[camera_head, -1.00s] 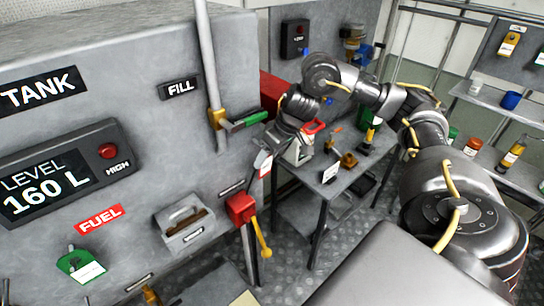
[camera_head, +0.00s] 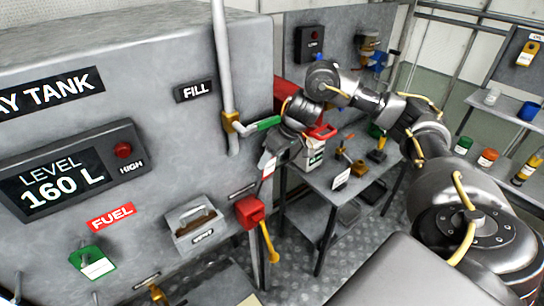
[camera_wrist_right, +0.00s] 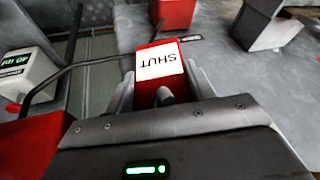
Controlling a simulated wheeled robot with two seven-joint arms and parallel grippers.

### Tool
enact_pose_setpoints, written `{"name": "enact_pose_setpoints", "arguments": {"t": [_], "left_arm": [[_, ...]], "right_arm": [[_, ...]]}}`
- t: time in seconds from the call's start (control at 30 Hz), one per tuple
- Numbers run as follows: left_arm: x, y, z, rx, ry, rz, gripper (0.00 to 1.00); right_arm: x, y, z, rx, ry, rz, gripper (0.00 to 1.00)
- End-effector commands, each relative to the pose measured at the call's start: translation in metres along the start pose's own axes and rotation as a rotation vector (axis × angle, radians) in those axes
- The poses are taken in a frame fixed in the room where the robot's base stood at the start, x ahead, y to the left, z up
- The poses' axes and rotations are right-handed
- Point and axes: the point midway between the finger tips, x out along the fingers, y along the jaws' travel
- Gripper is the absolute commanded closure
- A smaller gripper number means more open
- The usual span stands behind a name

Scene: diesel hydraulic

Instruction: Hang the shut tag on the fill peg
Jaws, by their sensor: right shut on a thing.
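My right gripper (camera_head: 268,158) is shut on the shut tag (camera_head: 267,168), a small red and white tag. In the right wrist view the tag (camera_wrist_right: 160,64) stands between the fingers of the gripper (camera_wrist_right: 160,92), its word SHUT upside down. In the head view the gripper is in front of the tank's right edge, below the green-handled valve (camera_head: 264,124) on the fill pipe. I cannot make out the fill peg. My left gripper is not in view.
A red box with a yellow lever (camera_head: 250,212) is below the gripper. A grey tray (camera_head: 190,230) and a hanging green tag (camera_head: 92,262) are on the tank face to the left. A grey table (camera_head: 326,190) with a white container and small parts stands behind.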

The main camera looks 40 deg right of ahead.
Motion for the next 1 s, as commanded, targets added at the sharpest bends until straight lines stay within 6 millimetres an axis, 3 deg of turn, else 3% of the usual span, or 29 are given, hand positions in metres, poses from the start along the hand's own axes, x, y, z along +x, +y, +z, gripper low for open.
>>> {"name": "enact_pose_setpoints", "arguments": {"t": [0.37, 0.4, 0.6, 1.0], "left_arm": [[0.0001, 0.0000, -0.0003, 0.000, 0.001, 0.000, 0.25], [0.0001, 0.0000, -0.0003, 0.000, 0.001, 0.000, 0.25], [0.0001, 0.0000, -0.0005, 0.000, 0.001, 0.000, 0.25], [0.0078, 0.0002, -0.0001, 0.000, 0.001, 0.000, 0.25]], "right_arm": [[-0.0001, 0.0000, 0.0002, 0.000, 0.000, 0.000, 0.71], [-0.0001, 0.0000, 0.0001, 0.000, 0.000, 0.000, 0.43], [-0.0001, 0.0000, 0.0002, 0.000, 0.000, 0.000, 0.21], [-0.0042, -0.0013, 0.0025, -0.003, 0.002, 0.001, 0.21]]}}
